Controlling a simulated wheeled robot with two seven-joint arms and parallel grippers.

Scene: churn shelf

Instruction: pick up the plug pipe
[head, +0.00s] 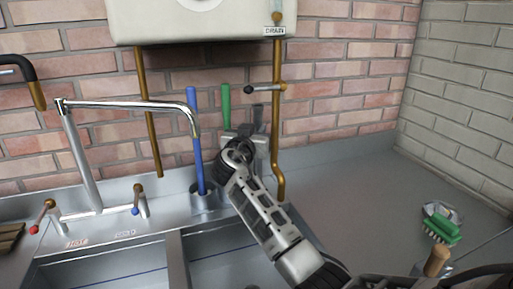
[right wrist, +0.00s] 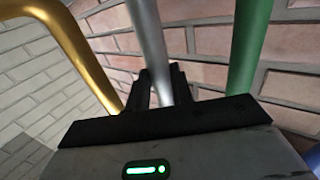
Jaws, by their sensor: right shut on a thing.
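A grey pipe (right wrist: 148,45) stands between the two dark fingers of my right gripper (right wrist: 163,88) in the right wrist view, and the gripper is shut on it. In the head view, the top of the grey pipe (head: 258,115) shows behind my right gripper (head: 240,150), at the back of the counter. Its lower end is hidden by my gripper and arm. I cannot tell from its look alone that it is the plug pipe. A green pipe (head: 226,108) and a blue pipe (head: 195,140) stand to its left. My left gripper is not in view.
A brass drain pipe (head: 277,130) with a lever valve runs close to the right of the grey pipe. A white tank (head: 225,22) hangs above. A chrome faucet (head: 130,104) reaches over the sink at left. A green brush (head: 441,225) lies on the right counter, which is otherwise largely clear.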

